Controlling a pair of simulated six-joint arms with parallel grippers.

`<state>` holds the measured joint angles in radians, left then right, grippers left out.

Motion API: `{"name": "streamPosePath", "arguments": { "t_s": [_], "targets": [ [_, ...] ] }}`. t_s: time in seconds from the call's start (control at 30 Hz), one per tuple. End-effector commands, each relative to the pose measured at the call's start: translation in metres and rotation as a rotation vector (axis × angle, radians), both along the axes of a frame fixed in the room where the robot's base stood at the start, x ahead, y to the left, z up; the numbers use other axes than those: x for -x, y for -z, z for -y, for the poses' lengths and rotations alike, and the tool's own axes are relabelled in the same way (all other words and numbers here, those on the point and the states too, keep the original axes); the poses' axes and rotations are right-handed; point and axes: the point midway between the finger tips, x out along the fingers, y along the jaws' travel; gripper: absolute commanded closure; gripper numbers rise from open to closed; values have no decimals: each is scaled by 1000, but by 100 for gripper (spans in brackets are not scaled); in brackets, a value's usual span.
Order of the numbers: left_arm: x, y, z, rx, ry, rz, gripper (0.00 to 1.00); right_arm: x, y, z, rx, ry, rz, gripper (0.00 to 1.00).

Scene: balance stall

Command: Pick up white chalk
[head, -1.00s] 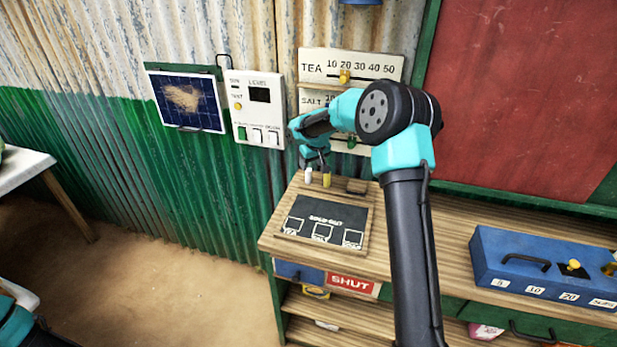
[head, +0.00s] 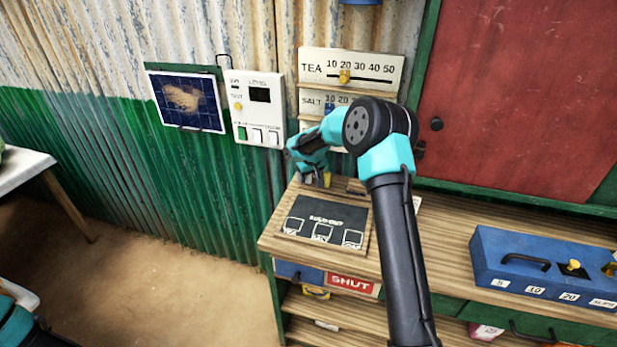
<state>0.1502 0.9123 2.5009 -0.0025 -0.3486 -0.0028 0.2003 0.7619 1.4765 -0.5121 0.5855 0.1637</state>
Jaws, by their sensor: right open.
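My right gripper (head: 315,180) is over the back left of the wooden counter, just behind the sold-out slate, with its jaws open. A yellow chalk piece (head: 327,180) stands at the right side of the gripper. The white chalk cannot be made out clearly now; the fingers seem to cover its place just left of the yellow piece. Whether the fingers are around it or beside it cannot be told. My left gripper is out of view; only part of my left arm shows at the lower left corner.
The sold-out slate (head: 325,222) lies on the counter (head: 436,229) in front of the gripper. A panel with TEA and SALT sliders (head: 351,68) hangs behind. A blue box (head: 540,272) stands at the right.

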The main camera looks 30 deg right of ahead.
Motion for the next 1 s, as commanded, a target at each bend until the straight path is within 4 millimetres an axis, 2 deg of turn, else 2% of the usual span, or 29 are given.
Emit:
{"name": "streamPosePath", "arguments": {
  "t_s": [0.1, 0.57, 1.0],
  "targets": [
    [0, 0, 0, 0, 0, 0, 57, -2, 6, 0, 0, 0, 0, 44],
    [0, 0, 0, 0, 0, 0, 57, -2, 6, 0, 0, 0, 0, 44],
    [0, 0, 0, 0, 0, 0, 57, -2, 6, 0, 0, 0, 0, 87]
  ]
}}
